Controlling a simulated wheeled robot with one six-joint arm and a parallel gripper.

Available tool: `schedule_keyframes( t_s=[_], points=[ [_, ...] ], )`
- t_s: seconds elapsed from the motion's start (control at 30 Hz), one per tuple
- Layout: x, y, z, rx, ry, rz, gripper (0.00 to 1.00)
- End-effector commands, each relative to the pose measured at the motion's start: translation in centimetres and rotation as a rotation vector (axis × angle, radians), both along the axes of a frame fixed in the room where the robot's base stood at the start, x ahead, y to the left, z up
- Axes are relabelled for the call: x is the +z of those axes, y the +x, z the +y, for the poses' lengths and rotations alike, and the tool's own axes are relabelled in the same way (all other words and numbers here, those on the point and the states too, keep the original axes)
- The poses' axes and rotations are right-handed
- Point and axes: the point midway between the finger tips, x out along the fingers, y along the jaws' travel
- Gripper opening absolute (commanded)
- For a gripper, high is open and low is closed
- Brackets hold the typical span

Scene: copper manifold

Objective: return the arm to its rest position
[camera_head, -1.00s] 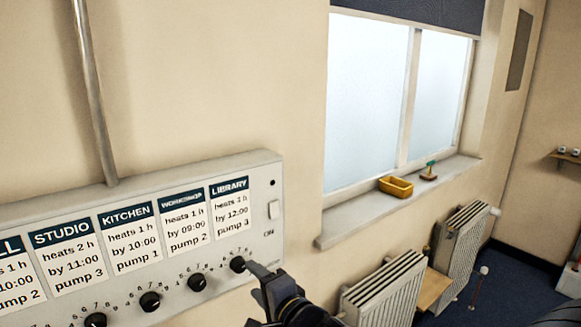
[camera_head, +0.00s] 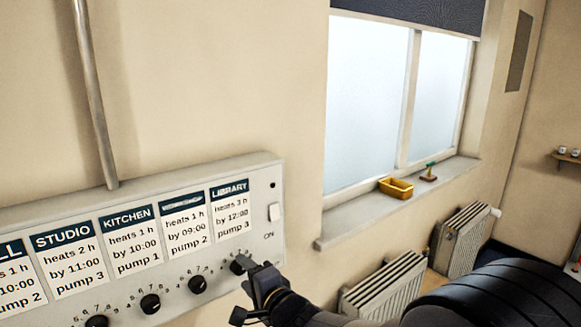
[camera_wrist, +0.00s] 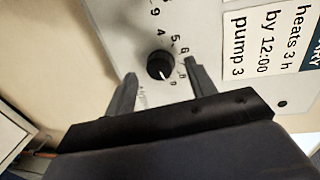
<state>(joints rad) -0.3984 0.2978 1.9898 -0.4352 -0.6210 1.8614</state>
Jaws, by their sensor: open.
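My gripper (camera_head: 252,274) is at the lower right of the white control panel (camera_head: 180,187) in the head view. It is in front of the black knob (camera_head: 237,267) under the LIBRARY card (camera_head: 231,212) and partly covers it. In the wrist view, my gripper (camera_wrist: 160,70) has its two fingers apart, one to each side of that knob (camera_wrist: 160,65). I cannot tell whether either finger touches it. The knob's pale pointer mark aims toward the lower right in the wrist view. My forearm fills the lower right of the head view.
A windowsill (camera_head: 350,228) juts out on the right, holding a yellow tray (camera_head: 396,188). Radiators (camera_head: 385,288) stand below it. A pipe (camera_head: 95,90) rises from the panel.

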Motion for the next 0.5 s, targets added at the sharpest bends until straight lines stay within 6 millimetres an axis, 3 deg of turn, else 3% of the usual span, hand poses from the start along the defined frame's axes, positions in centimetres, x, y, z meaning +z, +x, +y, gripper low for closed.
schedule_keyframes(
  t_s=[0.1, 0.5],
  points=[
    [-0.43, 1.07, 0.89, 0.001, -0.015, -0.014, 0.53],
    [-0.67, 0.86, 0.87, 0.000, -0.267, -0.206, 0.53]
  ],
)
